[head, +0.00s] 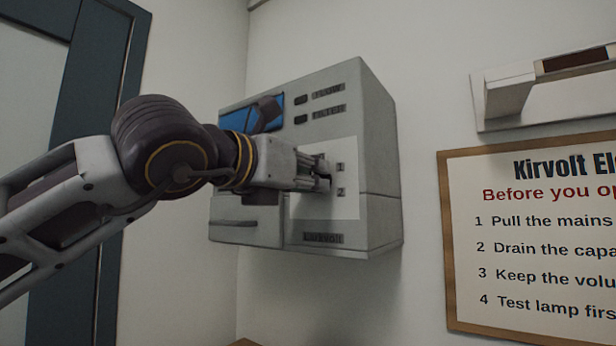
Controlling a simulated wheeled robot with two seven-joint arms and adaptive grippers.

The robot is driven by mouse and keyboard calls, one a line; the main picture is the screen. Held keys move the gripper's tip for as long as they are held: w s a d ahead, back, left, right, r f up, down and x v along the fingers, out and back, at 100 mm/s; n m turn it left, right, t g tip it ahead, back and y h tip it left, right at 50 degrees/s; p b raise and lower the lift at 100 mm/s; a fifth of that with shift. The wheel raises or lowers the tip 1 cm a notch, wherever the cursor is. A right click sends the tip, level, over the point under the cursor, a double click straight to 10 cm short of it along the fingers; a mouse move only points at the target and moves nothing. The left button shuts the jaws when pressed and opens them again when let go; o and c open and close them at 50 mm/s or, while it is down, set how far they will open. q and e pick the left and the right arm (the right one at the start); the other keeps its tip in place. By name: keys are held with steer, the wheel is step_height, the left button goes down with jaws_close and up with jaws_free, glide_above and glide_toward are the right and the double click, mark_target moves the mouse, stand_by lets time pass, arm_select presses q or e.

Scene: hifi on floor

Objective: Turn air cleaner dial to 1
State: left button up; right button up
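The air cleaner (380,170) is a pale grey box on the wall in the middle of the head view. Its front has a lighter square panel (345,207) with the marks 1 (340,167) and 2 (341,192) on its right part. My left gripper (322,174) reaches in from the left, its fingertips at this panel just left of the two marks. The dial is hidden behind the fingers, so its setting does not show. A small dark part shows between the fingertips; whether they grip the dial is unclear. My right gripper is out of view.
A blue display (237,119) and two small dark lamps or buttons (301,109) are on the cleaner's upper front. A framed notice (540,230) hangs to the right, below a white wall fixture (510,97). A dark blue frame (95,75) stands at left.

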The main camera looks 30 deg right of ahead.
arm_select(q)
jaws_close()
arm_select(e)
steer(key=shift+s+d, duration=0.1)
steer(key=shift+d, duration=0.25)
